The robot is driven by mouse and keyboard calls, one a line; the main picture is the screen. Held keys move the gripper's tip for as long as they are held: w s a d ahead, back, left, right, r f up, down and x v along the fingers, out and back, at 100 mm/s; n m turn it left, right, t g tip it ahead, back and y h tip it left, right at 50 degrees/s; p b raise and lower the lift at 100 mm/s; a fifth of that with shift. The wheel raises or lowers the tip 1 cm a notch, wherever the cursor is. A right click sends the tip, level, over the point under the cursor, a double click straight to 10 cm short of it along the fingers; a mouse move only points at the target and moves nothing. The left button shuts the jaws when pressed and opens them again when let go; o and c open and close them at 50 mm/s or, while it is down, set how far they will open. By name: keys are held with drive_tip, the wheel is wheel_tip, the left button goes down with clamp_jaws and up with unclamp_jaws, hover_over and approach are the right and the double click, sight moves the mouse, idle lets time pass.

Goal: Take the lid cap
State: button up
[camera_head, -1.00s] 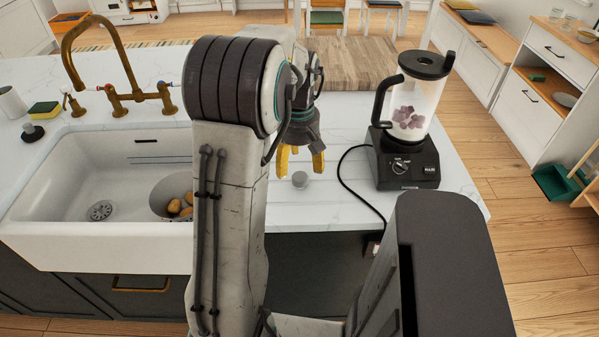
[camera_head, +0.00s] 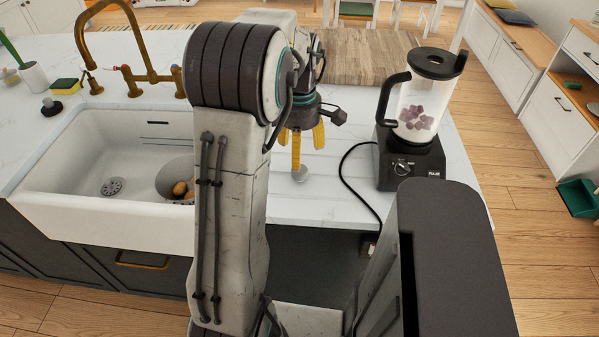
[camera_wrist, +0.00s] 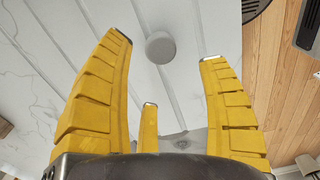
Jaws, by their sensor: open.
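The lid cap (camera_head: 300,174) is a small grey round piece on the white marble counter, left of the blender. In the wrist view the lid cap (camera_wrist: 160,47) lies beyond the fingertips, roughly midway between the two long outer fingers. My gripper (camera_head: 301,152) has yellow fingers pointing down and is above the counter close to the cap. In the wrist view my gripper (camera_wrist: 165,65) is spread open and empty, with a third, shorter-looking finger at the bottom middle. The blender (camera_head: 411,135) has a black lid with a round opening in its top and holds purple cubes.
A white sink (camera_head: 75,195) with a brass faucet (camera_head: 125,50) is at the left. The blender's black cord (camera_head: 347,185) curves over the counter right of the cap. A wooden board (camera_head: 368,55) lies behind. The counter's front edge is close to the cap.

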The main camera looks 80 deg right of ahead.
sight(300, 171)
drive_tip(key=shift+f+n, duration=0.3)
drive_tip(key=shift+f, duration=3.4)
drive_tip(key=shift+c, duration=0.3)
drive_tip(key=c, duration=0.9)
